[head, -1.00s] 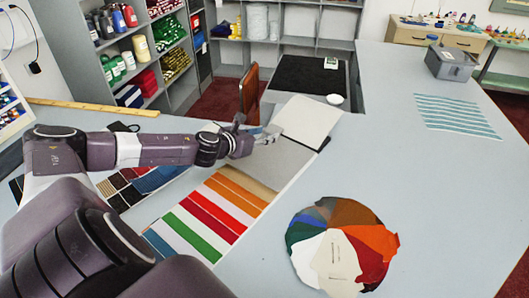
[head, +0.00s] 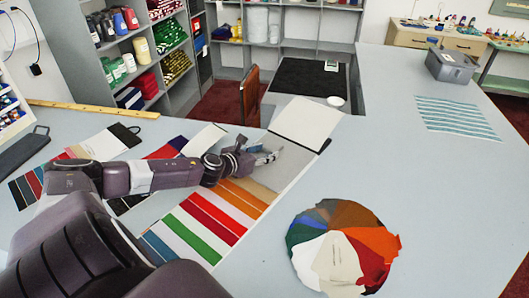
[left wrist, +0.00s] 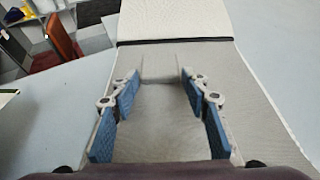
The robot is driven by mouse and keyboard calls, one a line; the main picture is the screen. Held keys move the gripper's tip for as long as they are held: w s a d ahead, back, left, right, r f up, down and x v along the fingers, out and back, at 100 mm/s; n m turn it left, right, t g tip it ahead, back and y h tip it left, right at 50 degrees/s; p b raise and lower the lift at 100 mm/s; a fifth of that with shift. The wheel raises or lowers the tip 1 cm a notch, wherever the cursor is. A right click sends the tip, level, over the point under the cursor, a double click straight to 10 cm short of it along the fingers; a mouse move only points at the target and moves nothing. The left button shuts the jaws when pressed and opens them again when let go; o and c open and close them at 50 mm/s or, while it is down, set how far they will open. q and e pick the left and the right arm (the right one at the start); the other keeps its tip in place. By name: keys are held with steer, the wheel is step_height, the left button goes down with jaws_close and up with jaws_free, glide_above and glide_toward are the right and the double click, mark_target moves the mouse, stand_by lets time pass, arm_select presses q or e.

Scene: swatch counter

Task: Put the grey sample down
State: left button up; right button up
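My left gripper (head: 270,156) is over the grey end of an open swatch book (head: 217,218), whose striped samples run orange, red, green and blue. The left wrist view shows its two blue-padded fingers (left wrist: 155,85) spread apart. A plain grey fabric area (head: 291,163) lies under and around the fingers; it also fills the middle of the left wrist view (left wrist: 240,100). A paler grey patch shows between the fingertips; I cannot tell whether it is a separate sample or part of the book. My right gripper is not in view.
The book's pale cover (head: 307,122) lies beyond the gripper. A fan of coloured swatches (head: 310,262) is on the counter at right. More swatch books (head: 105,146) lie at left. A grey box (head: 451,65) and striped cloth (head: 455,116) are far right. The right counter is mostly clear.

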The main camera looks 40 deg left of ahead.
arm_select(q)
steer(key=shift+o, duration=1.2)
steer(key=shift+r, duration=0.1)
